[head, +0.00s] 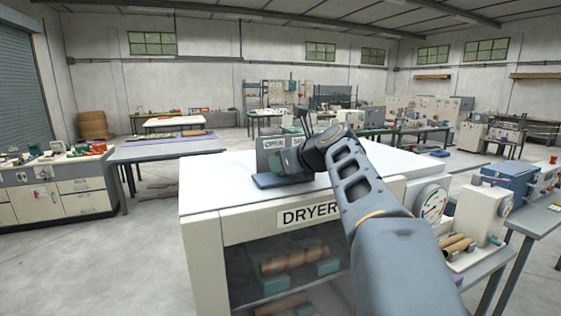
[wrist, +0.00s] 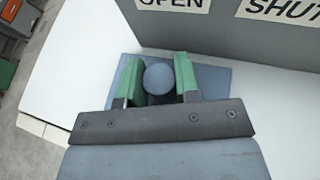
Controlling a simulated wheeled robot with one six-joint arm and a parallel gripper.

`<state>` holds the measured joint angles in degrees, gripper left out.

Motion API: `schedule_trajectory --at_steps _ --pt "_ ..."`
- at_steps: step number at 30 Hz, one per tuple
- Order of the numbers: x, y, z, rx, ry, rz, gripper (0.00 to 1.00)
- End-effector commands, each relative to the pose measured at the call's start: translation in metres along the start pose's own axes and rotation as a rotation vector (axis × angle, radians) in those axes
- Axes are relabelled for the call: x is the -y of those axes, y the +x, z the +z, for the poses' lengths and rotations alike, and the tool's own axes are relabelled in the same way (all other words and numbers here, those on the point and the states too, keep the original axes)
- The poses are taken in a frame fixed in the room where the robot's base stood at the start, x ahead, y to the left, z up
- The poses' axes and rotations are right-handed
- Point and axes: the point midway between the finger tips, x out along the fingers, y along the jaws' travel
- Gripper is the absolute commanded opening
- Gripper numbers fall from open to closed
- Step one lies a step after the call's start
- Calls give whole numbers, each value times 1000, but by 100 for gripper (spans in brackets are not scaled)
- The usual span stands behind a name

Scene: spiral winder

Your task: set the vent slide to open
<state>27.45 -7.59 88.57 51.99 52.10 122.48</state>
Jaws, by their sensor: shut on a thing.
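The vent slide's round blue-grey knob (wrist: 160,79) sits between the green jaw pads of my gripper (wrist: 159,80) in the wrist view. My gripper is shut on it. A blue base plate (wrist: 212,80) lies under the knob on the white dryer top. Behind it stands a grey panel with an OPEN label (wrist: 172,4) at left and a SHUT label (wrist: 280,8) at right. The knob is below the OPEN label. In the head view my arm hides part of the grey panel (head: 268,160) and the knob; the blue plate (head: 268,181) shows at its left.
The white dryer (head: 205,230) has a DRYER sign and a dark window with wound rolls inside. A round gauge (head: 432,203) and machines stand at its right. A bench (head: 165,150) is at the left. The dryer top left of the plate is clear.

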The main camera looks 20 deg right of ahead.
Motion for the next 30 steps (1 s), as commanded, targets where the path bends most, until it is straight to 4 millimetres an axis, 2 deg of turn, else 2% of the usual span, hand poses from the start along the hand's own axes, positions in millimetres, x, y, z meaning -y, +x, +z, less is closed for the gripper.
schedule_trajectory --at_steps 5,6,13,23,26,30 --pt "-3 0 2 3 0 8 0" --pt "-4 1 2 3 0 9 33" --pt "-4 1 1 2 -1 9 55" --pt "-3 -4 1 2 -2 7 56" --pt "-2 -15 0 3 -2 5 56" --pt "-2 -42 0 4 -1 3 56"
